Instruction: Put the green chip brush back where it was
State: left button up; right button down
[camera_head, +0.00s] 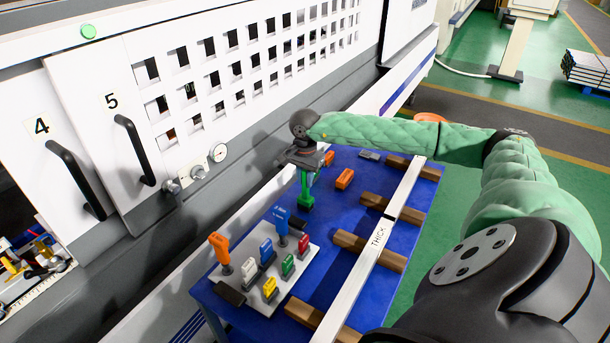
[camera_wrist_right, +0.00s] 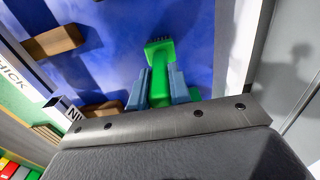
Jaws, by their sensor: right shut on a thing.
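The green chip brush (camera_head: 306,192) hangs head down in my right gripper (camera_head: 305,172), over the far left part of the blue table (camera_head: 348,206). The right wrist view shows the brush (camera_wrist_right: 159,62) between the two blue-grey fingers of my right gripper (camera_wrist_right: 160,82), its bristles pointing at the table. I cannot tell whether the bristles touch the table. My left gripper is out of view.
A white bar marked THICK (camera_head: 372,247) lies across brown wooden blocks (camera_head: 350,241) to the right of the tray. An orange block (camera_head: 344,179) and a grey block (camera_head: 369,155) lie beyond. The white machine front (camera_head: 150,170) with handles borders the left side.

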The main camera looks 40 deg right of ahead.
aim_at(305, 171)
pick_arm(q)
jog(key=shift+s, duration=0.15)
pick_arm(e)
jog(key=shift+f, duration=0.1)
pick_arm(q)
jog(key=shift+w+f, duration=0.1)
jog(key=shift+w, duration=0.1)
pick_arm(e)
jog(key=shift+f, duration=0.1)
jog(key=c, duration=1.3)
grip_release()
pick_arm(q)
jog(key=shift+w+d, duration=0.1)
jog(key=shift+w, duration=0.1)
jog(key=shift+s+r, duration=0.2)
pick_arm(e)
jog(key=shift+r, duration=0.25)
notch_tip(305, 171, up, 4)
jog(key=b, duration=0.3)
notch_tip(305, 171, up, 6)
jog(key=b, duration=0.3)
jog(key=shift+r, duration=0.25)
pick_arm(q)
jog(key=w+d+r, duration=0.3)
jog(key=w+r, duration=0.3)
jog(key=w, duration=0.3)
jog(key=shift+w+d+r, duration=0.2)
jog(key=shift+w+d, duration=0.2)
pick_arm(e)
jog(key=shift+r, duration=0.65)
